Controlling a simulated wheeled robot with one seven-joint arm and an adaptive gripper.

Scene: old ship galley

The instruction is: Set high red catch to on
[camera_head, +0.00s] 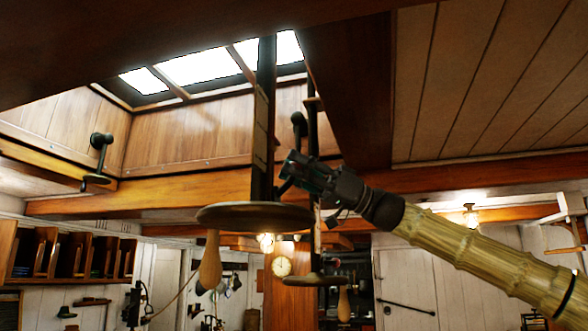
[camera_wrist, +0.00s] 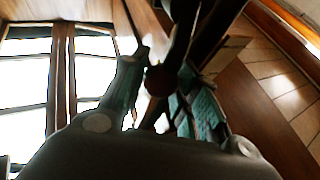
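No clearly red catch shows in the head view. A dark lever with a rounded knob (camera_head: 299,122) stands up just behind the tall black post, above my gripper (camera_head: 291,172). In the wrist view a dark reddish-brown round knob (camera_wrist: 158,81) on a dark arm lies between the fingers of my gripper (camera_wrist: 160,100). The teal-padded fingers are spread apart, one on each side of it. I cannot tell whether they touch it. The lever's mount is partly hidden by the post and my gripper.
A tall black post (camera_head: 265,120) with a round disc (camera_head: 255,216) hangs close left of my gripper. Another black lever (camera_head: 101,145) is on the skylight's left wall. A wooden beam (camera_head: 150,194) crosses behind. A pale skylight (camera_head: 200,67) is above.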

